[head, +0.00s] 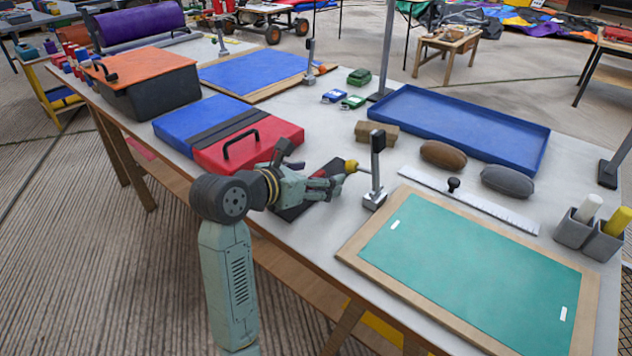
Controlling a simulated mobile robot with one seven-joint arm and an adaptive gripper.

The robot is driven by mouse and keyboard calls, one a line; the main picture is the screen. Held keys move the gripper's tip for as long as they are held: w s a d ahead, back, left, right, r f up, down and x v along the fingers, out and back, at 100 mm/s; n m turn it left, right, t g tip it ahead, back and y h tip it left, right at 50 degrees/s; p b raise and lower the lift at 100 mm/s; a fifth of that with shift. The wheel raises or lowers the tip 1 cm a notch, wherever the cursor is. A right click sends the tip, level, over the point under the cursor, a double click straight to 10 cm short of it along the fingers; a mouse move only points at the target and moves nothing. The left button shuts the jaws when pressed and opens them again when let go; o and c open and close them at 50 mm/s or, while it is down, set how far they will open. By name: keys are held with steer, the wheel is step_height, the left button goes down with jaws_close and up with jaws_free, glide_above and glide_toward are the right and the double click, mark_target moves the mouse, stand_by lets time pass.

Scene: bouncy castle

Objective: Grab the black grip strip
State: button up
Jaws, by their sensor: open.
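A flat black strip (292,211) lies on the near edge of the grey-white table, partly hidden beneath my gripper. It looks like the black grip strip. My gripper (331,186) reaches in from the left over it, with its fingers pointing right and apart. I see nothing held between the fingers. I cannot tell whether the gripper touches the strip. Another black band (232,127) lies across the join of a blue pad (190,116) and a red pad (262,140) to the left.
A teal wood-framed board (470,268) lies on the near right. A blue tray (465,125) is behind. Bare table shows between board and strip.

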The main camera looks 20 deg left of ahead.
steer(key=shift+w, duration=0.1)
steer(key=c, duration=1.7)
